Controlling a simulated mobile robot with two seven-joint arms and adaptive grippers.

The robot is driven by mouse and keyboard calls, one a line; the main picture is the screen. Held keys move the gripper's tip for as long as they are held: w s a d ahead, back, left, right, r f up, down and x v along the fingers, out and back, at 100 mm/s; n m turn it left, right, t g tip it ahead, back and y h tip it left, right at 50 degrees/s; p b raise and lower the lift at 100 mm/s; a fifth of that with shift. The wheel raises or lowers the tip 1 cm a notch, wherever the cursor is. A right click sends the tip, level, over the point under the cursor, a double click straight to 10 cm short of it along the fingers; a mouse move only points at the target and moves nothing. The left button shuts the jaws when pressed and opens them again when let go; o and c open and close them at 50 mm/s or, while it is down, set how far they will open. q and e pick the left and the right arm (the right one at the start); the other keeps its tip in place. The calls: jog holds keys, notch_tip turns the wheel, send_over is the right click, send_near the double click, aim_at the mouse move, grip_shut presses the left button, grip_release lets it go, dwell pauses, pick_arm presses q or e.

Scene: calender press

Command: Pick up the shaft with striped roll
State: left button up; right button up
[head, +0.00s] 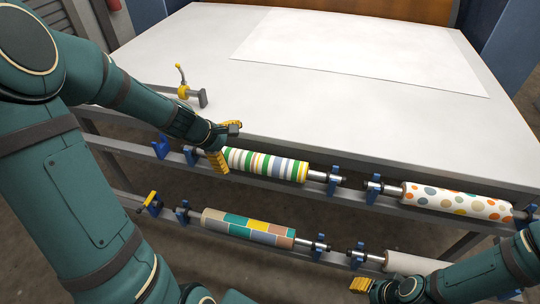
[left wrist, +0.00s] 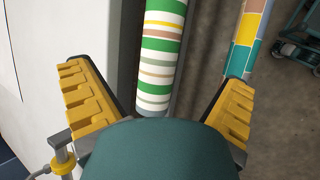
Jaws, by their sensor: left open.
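The striped roll (head: 268,165), banded in green, white, yellow and blue, lies on its shaft (head: 318,176) in blue brackets on the upper rail at the front of the table. My left gripper (head: 229,146) is at the roll's left end, open, with one yellow finger on the table side and one on the near side. In the left wrist view the striped roll (left wrist: 160,55) runs between the spread fingers, which appear apart from it. The shaft's left end is mostly hidden by my gripper. My right gripper (head: 366,286) is low at the bottom right; its jaw state is unclear.
A dotted roll (head: 455,201) sits to the right on the upper rail. A patchwork roll (head: 248,229) and a plain pale roll (head: 415,264) are on the lower rail. A yellow-handled clamp (head: 186,90) stands at the table's left edge. The white tabletop (head: 190,45) is mostly clear.

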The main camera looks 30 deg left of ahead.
aim_at(250, 159)
pick_arm(q)
jog(key=b+x, duration=0.2)
jog(key=x, duration=0.5)
jog(key=shift+s+a+f, duration=0.1)
jog(key=shift+s+f, duration=0.05)
jog(key=shift+b+x, duration=1.15)
jog(key=shift+x, duration=2.05)
jog(key=c, duration=1.4)
